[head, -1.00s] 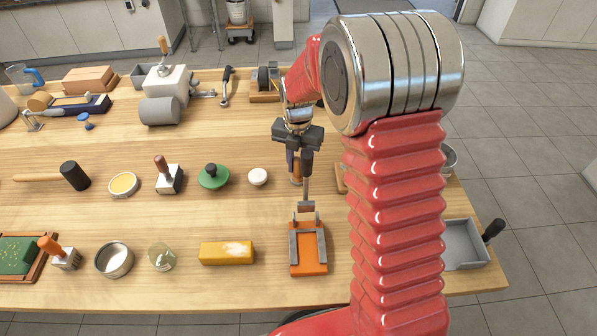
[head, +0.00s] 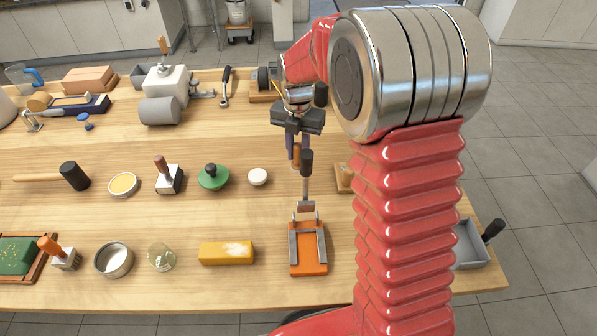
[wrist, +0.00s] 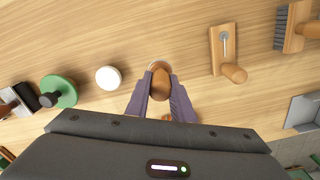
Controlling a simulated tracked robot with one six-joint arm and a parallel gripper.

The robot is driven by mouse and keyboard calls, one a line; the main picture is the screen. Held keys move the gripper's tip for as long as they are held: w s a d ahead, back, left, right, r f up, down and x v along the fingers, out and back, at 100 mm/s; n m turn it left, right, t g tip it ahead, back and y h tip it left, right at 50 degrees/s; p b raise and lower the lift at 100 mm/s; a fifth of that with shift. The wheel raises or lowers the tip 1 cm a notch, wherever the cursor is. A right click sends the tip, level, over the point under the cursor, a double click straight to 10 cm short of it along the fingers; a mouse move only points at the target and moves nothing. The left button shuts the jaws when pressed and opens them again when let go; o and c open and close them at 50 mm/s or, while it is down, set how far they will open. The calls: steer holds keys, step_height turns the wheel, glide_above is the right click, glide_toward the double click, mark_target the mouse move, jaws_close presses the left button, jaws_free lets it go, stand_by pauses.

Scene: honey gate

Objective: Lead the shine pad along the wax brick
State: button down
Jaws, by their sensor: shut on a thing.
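The wax brick, a yellow block (head: 227,253) with a whitish patch on top, lies at the front of the table in the head view, left of an orange fixture. My gripper (wrist: 160,95) is shut on a rounded wooden handle (wrist: 161,84) with a pale rim showing just beyond it. The same handle (head: 296,158) shows below my gripper in the head view, behind and right of the wax brick. I cannot tell surely whether this held piece is the shine pad; its underside is hidden.
The orange fixture (head: 308,268) has an upright dark-handled lever (head: 306,165) close to my gripper. A white round piece (head: 257,177) and a green disc with a black knob (head: 213,178) stand to the left. A wooden block with a peg (wrist: 226,55) lies to the right.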

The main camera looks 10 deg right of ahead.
steer(key=shift+r, duration=0.75)
steer(key=shift+r, duration=2.45)
